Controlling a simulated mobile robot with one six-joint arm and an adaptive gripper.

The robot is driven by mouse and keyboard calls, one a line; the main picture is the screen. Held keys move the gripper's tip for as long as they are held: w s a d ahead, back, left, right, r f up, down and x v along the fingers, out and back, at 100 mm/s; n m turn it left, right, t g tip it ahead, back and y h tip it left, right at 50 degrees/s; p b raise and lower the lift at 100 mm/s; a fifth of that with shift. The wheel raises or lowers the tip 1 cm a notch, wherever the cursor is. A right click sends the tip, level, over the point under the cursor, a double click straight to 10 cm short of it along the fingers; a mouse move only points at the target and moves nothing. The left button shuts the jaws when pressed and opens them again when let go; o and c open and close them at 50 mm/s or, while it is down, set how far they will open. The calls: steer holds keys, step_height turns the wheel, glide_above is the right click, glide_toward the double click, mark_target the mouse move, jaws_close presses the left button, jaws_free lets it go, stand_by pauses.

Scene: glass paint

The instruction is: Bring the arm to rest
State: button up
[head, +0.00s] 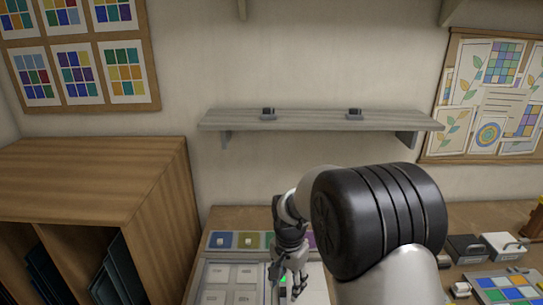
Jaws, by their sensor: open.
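My gripper (288,288) is low in the middle of the head view, pointing down over the workbench. Its fingers are apart, and nothing is seen held between them. A small green light shows beside the fingers. My arm's large black joint fills the right middle of the view and hides part of the bench behind it. The fingertips are close to the bottom edge, and whether they touch anything below cannot be told.
A grey tray (207,285) with pale square pads lies left of my gripper, below a strip of coloured squares (248,240). A wooden cabinet (160,165) stands left. A wall shelf (320,121) is above. Small boxes (467,248) and a colour chart (508,288) lie right.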

steer(key=s+d+r+n+t+b, duration=0.2)
steer(key=s+d+r+n+b, duration=0.3)
steer(key=s+r, duration=0.6)
steer(key=s+d+n+t+b, duration=0.1)
steer(key=s+d, duration=0.1)
steer(key=s, duration=0.5)
steer(key=s+d+n+t+b, duration=0.1)
steer(key=s+d, duration=0.2)
steer(key=s, duration=0.5)
steer(key=shift+r+n+t, duration=0.3)
steer(key=shift+r+n, duration=0.05)
steer(key=shift+n, duration=0.05)
